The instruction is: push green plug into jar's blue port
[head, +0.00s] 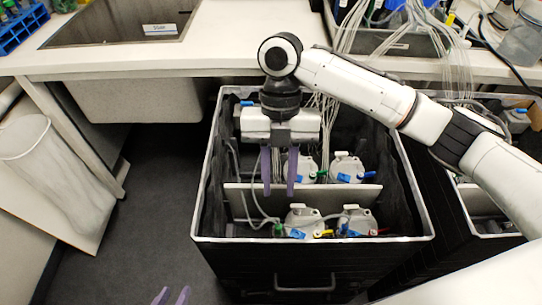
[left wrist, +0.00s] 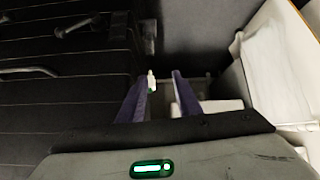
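The crate (head: 203,205) holds several white-lidded jars. The front left jar (head: 301,215) has a blue port (head: 297,234). A green plug (head: 278,230) on a thin tube is at that jar's left side; I cannot tell whether it is seated. Another green plug (head: 320,174) is by the back left jar (head: 306,166). My right gripper (head: 278,190) points down above the crate's left part, purple fingers apart and empty, above and behind the front green plug. My left gripper (head: 171,298) shows only its fingertips at the bottom edge; in the left wrist view (left wrist: 162,78) its fingers are apart.
A divider (head: 250,198) crosses the crate between the jar rows. Tubes hang from the bench behind. The front right jar (head: 358,219) has a red plug (head: 380,231). A white bin (head: 35,150) stands left; the dark floor between is clear.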

